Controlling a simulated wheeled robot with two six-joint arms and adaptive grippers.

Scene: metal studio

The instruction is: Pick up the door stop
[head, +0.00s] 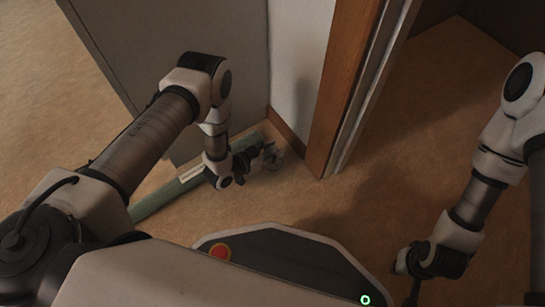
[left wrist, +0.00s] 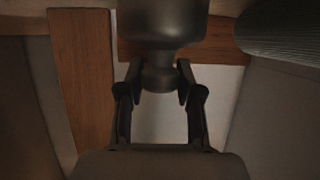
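The door stop shows in the left wrist view as a dark, rounded piece (left wrist: 163,25) with a narrower neck between my fingers. In the head view it is small and greyish (head: 272,159), low by the wall corner, partly hidden by my gripper. My left gripper (head: 262,150) reaches down to it. In the left wrist view its fingertips (left wrist: 160,78) lean inward and appear to press on both sides of the neck. My right gripper (head: 408,275) hangs low at the right; its fingers are too dark to read.
A wooden door frame (head: 345,90) and white wall (head: 298,65) stand just beyond the left gripper. A grey panel (head: 190,60) rises behind the left arm. A long green object (head: 172,194) lies on the floor to the left. Carpet (head: 420,120) is clear at the right.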

